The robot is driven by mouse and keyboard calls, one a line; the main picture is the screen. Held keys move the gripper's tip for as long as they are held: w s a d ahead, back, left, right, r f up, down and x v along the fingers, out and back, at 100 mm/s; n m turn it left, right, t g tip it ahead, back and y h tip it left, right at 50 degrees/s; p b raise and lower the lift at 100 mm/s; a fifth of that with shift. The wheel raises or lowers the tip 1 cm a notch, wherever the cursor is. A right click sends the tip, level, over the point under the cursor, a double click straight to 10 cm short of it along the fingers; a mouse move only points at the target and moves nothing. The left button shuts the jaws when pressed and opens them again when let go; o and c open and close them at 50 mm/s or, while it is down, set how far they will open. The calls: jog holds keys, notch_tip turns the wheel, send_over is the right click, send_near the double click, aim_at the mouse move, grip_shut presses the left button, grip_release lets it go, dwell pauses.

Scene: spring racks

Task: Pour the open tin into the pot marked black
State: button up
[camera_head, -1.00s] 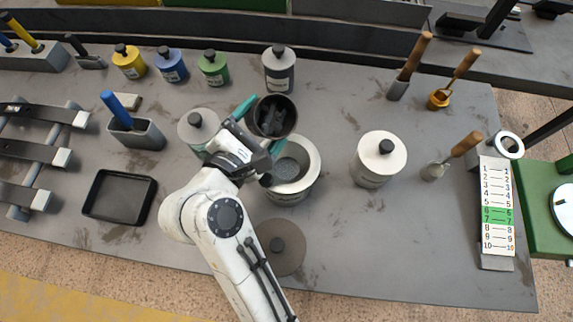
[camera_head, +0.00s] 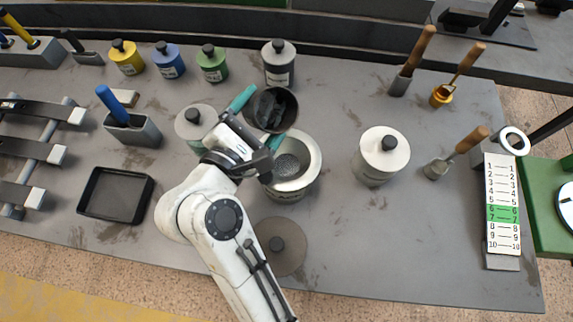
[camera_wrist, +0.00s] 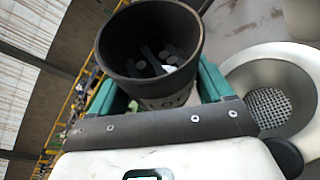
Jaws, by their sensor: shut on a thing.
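The open tin (camera_head: 264,125) is dark inside and tilted, its mouth facing the head camera. My gripper (camera_head: 258,121) is shut around it, one teal finger on each side, and holds it above the table by the rear left of an uncovered white pot (camera_head: 313,172). In the wrist view the tin (camera_wrist: 150,90) shows a dark interior with pale glints and a partly hidden label. The pot (camera_wrist: 305,75) lies to its right there, with a perforated grey surface inside. No marking is readable on the pot. No stream shows between them.
Lidded white pots stand left (camera_head: 190,125) and right (camera_head: 380,170) of the open one. A loose grey lid (camera_head: 285,262) lies in front. The table right of centre front is clear.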

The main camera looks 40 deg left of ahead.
aim_at(252, 119)
jog(key=shift+a+r+m+b, duration=0.1)
jog(key=shift+m+b, duration=0.2)
jog(key=shift+b, duration=0.45)
jog(key=shift+r+m+t+b, duration=0.5)
jog(key=shift+b, duration=0.55)
jog(key=shift+m+t+y+b, duration=0.3)
jog(key=shift+m+b, duration=0.1)
jog(key=shift+b, duration=0.55)
jog(key=shift+r+m+t+b, duration=0.3)
jog(key=shift+r+m+b, duration=0.25)
jog(key=shift+b, duration=0.5)
dwell(0.4)
jog(key=shift+b, duration=0.55)
jog(key=shift+r+m+t+b, duration=0.25)
jog(key=shift+m+t+b, duration=0.1)
jog(key=shift+b, duration=0.15)
jog(key=shift+m+b, duration=0.3)
jog(key=shift+b, duration=0.4)
jog(key=shift+r+b, duration=0.25)
jog(key=shift+b, duration=0.1)
jog(key=shift+m+t+b, duration=0.35)
jog(key=shift+m+b, duration=0.15)
jog(key=shift+b, duration=0.15)
